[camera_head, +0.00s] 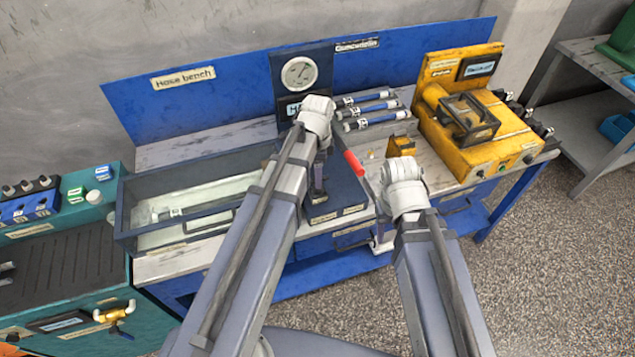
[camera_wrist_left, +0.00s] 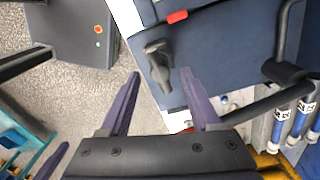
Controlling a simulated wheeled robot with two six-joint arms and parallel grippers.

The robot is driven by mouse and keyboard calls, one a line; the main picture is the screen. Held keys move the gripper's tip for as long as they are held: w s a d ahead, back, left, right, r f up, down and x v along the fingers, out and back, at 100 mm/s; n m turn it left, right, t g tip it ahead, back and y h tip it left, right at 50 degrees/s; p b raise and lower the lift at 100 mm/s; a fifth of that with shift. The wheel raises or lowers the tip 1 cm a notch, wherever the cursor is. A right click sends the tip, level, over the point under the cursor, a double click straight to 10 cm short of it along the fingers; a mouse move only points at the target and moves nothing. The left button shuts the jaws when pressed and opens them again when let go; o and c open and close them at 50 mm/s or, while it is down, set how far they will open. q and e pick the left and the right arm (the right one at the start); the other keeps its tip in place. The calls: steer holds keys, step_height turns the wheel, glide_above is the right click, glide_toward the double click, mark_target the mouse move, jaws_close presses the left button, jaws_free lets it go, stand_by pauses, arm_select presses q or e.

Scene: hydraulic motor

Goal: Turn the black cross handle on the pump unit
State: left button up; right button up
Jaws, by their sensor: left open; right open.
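The dark blue pump unit (camera_head: 330,202) stands mid-bench in the head view, with a round gauge (camera_head: 299,73) on its upright panel. My left gripper (camera_head: 318,188) points down over the unit and hides part of it. In the left wrist view, the black cross handle (camera_wrist_left: 158,62) sits on the unit's dark blue surface. The left gripper (camera_wrist_left: 160,98) is open and empty, its fingertips to either side below the handle, with no visible contact. I cannot make out the handle in the head view. My right gripper (camera_head: 381,240) is open, low at the bench's front edge, largely hidden by its arm.
A red-gripped lever (camera_head: 354,163) rises right of the unit, close to my right wrist. Blue-and-white cylinders (camera_head: 368,108) lie behind it. A yellow machine (camera_head: 470,125) stands right, a clear-topped tray (camera_head: 190,205) left, and a teal unit (camera_head: 70,260) far left.

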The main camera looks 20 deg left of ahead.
arm_select(q)
steer(key=shift+f+b, duration=0.4)
steer(key=shift+f, duration=0.45)
jaws_close()
